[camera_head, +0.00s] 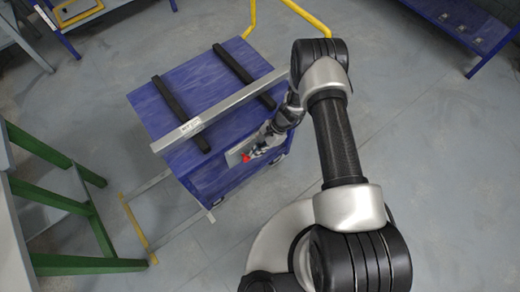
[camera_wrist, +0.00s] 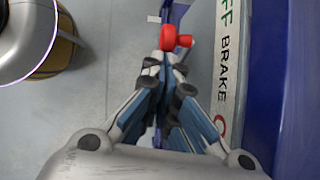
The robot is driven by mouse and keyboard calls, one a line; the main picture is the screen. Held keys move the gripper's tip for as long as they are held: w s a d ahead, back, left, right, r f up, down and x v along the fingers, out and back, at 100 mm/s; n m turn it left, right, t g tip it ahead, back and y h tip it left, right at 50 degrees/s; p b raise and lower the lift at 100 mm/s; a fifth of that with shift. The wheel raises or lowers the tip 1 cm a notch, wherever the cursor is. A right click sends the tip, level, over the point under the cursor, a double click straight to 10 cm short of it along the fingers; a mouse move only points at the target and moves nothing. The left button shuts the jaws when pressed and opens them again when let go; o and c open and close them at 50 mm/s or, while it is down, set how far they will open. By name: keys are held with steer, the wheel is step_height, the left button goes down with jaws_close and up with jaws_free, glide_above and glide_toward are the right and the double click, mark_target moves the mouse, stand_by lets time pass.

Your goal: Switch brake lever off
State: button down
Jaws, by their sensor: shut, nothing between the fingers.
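The brake lever shows as a red knob (camera_wrist: 176,38) in the wrist view, just past the fingertips of my gripper (camera_wrist: 165,62). The fingers are shut with nothing between them, and the tips look close to or touching the knob; I cannot tell which. A white label plate (camera_wrist: 229,70) on the blue cart reads "FF BRAKE", with part of a red mark lower down. In the head view the red knob (camera_head: 246,157) is small, beside the pale plate on the cart's near side. My gripper (camera_head: 254,152) is right next to it. The rest of the lever is hidden.
The blue cart (camera_head: 165,105) carries two black strips and a long metal bar (camera_head: 225,107) across its top. A yellow handle (camera_head: 252,18) rises behind it. A green frame (camera_head: 85,205) stands at left. Grey floor is open to the right.

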mark_target(248, 158)
steer(key=shift+s+a+t+h+p, duration=0.35)
steer(key=shift+s+a+h, duration=0.25)
steer(key=shift+a, duration=0.35)
